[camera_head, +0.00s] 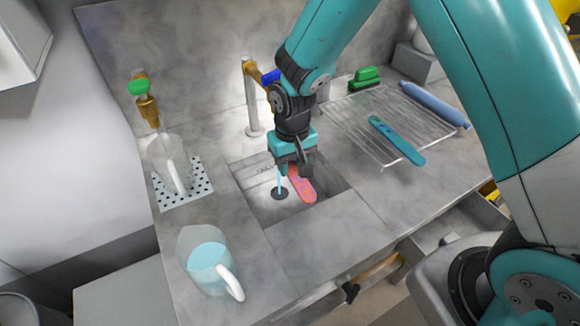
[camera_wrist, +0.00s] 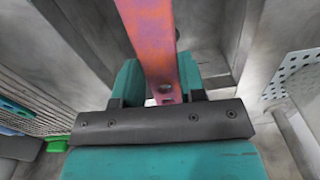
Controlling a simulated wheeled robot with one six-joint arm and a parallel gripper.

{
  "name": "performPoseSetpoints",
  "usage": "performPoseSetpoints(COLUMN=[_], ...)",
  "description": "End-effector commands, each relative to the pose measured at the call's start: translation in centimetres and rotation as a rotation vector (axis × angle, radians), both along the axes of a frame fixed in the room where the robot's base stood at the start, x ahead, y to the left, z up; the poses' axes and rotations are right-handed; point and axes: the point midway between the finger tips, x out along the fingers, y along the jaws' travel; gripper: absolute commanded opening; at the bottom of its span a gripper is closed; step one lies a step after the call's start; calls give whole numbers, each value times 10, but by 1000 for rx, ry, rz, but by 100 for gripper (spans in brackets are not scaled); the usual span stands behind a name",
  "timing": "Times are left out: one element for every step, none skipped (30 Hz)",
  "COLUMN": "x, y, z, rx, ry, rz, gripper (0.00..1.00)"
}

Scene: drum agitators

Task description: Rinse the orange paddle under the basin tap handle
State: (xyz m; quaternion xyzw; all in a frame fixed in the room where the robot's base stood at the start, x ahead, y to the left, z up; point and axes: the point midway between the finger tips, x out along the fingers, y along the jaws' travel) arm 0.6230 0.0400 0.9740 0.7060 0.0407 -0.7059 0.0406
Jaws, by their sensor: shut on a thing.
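The orange paddle (camera_head: 302,186) is pinkish orange with purple patches. It hangs from my gripper (camera_head: 293,166) and slants down inside the sunken basin (camera_head: 258,203). In the wrist view my gripper (camera_wrist: 160,84) is shut on the paddle's holed end, and the paddle (camera_wrist: 153,35) extends away between the teal fingers. The basin tap (camera_head: 251,98) stands behind the basin; its blue handle (camera_head: 270,77) shows beside my arm, which hides part of the spout. A thin light-blue stream (camera_head: 280,178) falls to the drain beside the paddle; whether it touches the paddle is unclear.
A wire rack (camera_head: 372,150) at right holds a teal paddle (camera_head: 397,140) and a blue roller-like object (camera_head: 435,104). A green brush-like item (camera_head: 364,79) lies behind. A jug of blue liquid (camera_head: 207,265) stands front left. A clear jug (camera_head: 168,165) sits under the green-handled tap (camera_head: 140,88).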

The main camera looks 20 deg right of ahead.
Motion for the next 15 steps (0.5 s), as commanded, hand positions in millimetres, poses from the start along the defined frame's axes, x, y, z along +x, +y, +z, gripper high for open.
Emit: performPoseSetpoints(x=[2, 2, 4, 4, 5, 5, 6, 6, 6, 6, 6, 6, 5, 5, 5], y=[-2, -2, -3, -4, -4, -5, -5, -5, -5, -5, -5, -5, -5, -5, -4], z=[0, 0, 0, 0, 0, 0, 0, 0, 0, 0, 0, 0, 0, 0, 0], rx=[0, 0, 0, 0, 0, 0, 0, 0, 0, 0, 0, 0, 0, 0, 0], ry=[0, 0, 0, 0, 0, 0, 0, 0, 0, 0, 0, 0, 0, 0, 0], rz=[-1, -1, 0, 0, 1, 1, 1, 1, 1, 1, 1, 1, 1, 1, 2], gripper=[14, 14, 14, 14, 14, 14, 14, 14, 14, 14, 14, 14, 14, 14, 14])
